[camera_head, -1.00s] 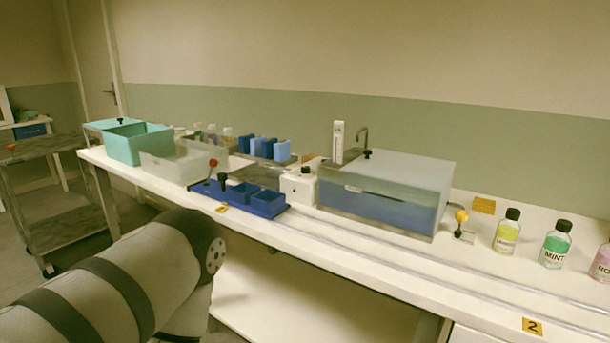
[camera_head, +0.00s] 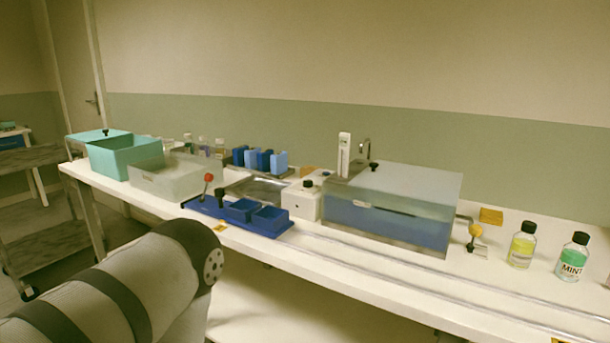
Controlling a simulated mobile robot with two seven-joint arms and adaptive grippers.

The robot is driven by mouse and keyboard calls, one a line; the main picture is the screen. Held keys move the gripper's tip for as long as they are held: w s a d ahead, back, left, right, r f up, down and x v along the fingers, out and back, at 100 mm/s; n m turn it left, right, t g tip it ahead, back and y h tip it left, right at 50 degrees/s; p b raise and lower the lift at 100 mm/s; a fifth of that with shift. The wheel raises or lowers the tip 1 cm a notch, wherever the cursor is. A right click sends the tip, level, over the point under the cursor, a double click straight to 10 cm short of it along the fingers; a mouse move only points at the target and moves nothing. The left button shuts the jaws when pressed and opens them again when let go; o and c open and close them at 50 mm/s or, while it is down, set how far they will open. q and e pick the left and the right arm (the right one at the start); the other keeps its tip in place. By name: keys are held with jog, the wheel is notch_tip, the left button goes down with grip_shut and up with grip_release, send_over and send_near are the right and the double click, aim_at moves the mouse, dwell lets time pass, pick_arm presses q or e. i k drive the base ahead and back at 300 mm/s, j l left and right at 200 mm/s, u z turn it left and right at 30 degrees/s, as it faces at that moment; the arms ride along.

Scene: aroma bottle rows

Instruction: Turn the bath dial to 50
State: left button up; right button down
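A water bath (camera_head: 385,222) with blue liquid and a pale, closed lid (camera_head: 405,185) stands mid-bench. A small white box (camera_head: 301,205) with a black knob (camera_head: 308,183) stands at its left front corner; this looks like the dial unit, but no scale or number is legible. A white upright unit (camera_head: 344,155) stands at the bath's back left. One of my arm links fills the lower left, well short of the bench items in the picture. Neither gripper is in view.
A blue tray (camera_head: 190,203) with a red-knobbed lever (camera_head: 208,178) sits left of the white box. A yellow-knobbed lever (camera_head: 475,231), yellow bottle (camera_head: 521,250) and mint bottle (camera_head: 573,263) stand right of the bath. Teal (camera_head: 125,158) and frosted (camera_head: 160,180) bins stand left. Two rails run along the front.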

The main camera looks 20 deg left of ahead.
aim_at(307, 183)
jog(key=i+j+z, duration=0.1)
jog(key=j, duration=0.35)
jog(key=i+j+z, duration=0.15)
jog(key=j, duration=0.35)
jog(key=j+z, duration=0.1)
jog(key=j, duration=0.35)
